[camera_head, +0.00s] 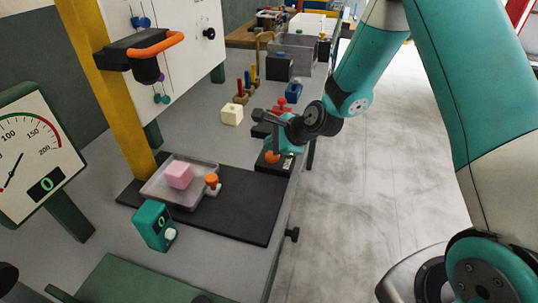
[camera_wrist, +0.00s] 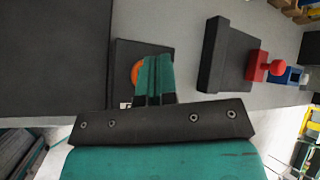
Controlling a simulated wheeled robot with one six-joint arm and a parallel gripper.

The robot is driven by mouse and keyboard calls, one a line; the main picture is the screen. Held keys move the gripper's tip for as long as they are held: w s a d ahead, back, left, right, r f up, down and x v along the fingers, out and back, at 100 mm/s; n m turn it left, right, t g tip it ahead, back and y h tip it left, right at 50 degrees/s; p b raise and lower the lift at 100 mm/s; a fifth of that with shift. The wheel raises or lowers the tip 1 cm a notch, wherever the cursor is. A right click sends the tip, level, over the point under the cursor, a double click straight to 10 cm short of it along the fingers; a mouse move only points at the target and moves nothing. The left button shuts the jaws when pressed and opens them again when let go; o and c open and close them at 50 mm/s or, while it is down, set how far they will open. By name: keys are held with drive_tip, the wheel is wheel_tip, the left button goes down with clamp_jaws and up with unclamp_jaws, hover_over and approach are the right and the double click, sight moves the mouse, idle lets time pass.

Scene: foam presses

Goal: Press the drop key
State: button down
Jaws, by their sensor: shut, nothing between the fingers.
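A low black box (camera_head: 262,166) with an orange button (camera_head: 271,157), apparently the drop key, stands at the table's right edge. The box also shows in the wrist view (camera_wrist: 124,50), where the orange button (camera_wrist: 135,73) is partly hidden behind my fingers. My gripper (camera_head: 279,150) is shut and empty, with its teal fingertips (camera_wrist: 155,58) over the box, close to the button. I cannot tell whether they touch it. A pink foam block (camera_head: 178,175) sits on a grey tray (camera_head: 152,191) beside an orange knob (camera_head: 212,179).
A yellow post (camera_head: 112,75) carries a black press head (camera_head: 135,50) with an orange handle. A dark block (camera_wrist: 226,55) and a red knob (camera_wrist: 263,67) lie right of my fingers.

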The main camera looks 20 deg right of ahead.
sight(272, 156)
drive_tip(key=shift+f, duration=0.1)
drive_tip(key=shift+s+f, duration=0.1)
drive_tip(key=shift+f, duration=0.2)
drive_tip(key=shift+f+b, duration=0.5)
drive_tip(key=shift+f, duration=0.05)
idle(0.5)
drive_tip(key=shift+r, duration=0.1)
drive_tip(key=shift+r+p, duration=0.85)
drive_tip(key=shift+p, duration=0.05)
wheel_tip(272, 156, up, 5)
drive_tip(key=p, duration=0.4)
drive_tip(key=shift+r+p, duration=0.1)
drive_tip(key=shift+p, duration=0.2)
idle(0.4)
